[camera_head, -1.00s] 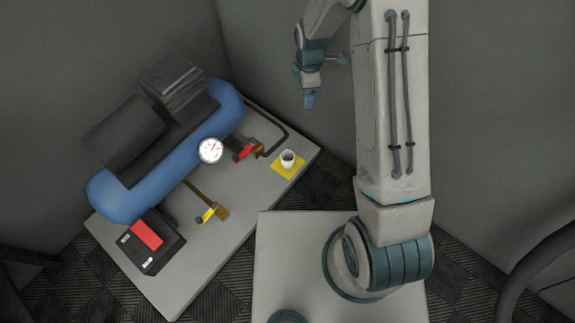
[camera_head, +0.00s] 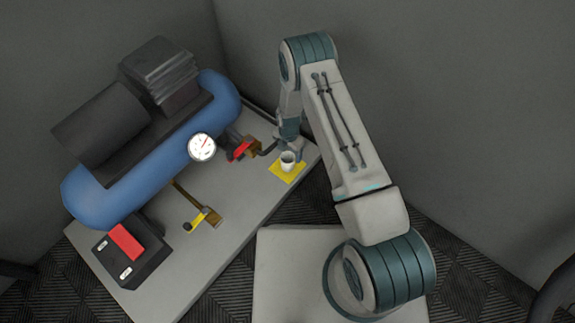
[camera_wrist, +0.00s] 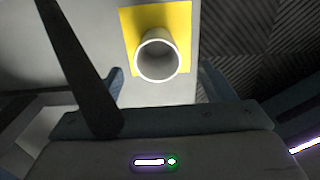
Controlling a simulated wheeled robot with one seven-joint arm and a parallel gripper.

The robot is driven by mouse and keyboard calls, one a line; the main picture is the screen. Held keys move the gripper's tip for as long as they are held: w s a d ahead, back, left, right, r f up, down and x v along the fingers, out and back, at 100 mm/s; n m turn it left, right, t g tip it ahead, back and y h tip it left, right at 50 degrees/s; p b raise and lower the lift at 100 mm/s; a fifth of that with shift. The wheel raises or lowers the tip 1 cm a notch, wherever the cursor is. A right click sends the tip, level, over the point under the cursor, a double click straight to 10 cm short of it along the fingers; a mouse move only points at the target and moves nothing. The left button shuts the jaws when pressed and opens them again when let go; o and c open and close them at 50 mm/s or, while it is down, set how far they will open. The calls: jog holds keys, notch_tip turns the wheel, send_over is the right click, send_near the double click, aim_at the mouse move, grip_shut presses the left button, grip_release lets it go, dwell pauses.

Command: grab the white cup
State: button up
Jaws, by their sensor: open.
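The white cup (camera_head: 287,162) stands upright on a yellow square (camera_head: 285,174) near the right end of the grey platform. In the wrist view the white cup (camera_wrist: 158,57) shows from above with its open rim towards me, on the yellow square (camera_wrist: 130,22). My gripper (camera_head: 291,150) is just behind the cup in the head view, partly hidden there. In the wrist view my gripper (camera_wrist: 160,85) is open, with a blue finger on each side of the cup's near edge. I cannot tell whether the fingers touch the cup.
A blue compressor tank (camera_head: 150,155) with a white gauge (camera_head: 202,147) fills the platform's left. A red-handled valve (camera_head: 240,150) and a dark pipe are close left of the cup. A yellow-handled valve (camera_head: 198,219) and a black box with a red panel (camera_head: 126,242) are nearer the front.

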aim_at(288, 161)
jog(key=f+b, duration=0.1)
jog(key=f, duration=0.3)
jog(key=f+b, duration=0.2)
jog(key=f, duration=0.1)
jog(key=shift+w+a+f, duration=0.1)
jog(key=shift+a+f, duration=0.1)
jog(key=shift+f, duration=0.2)
jog(key=c, duration=1)
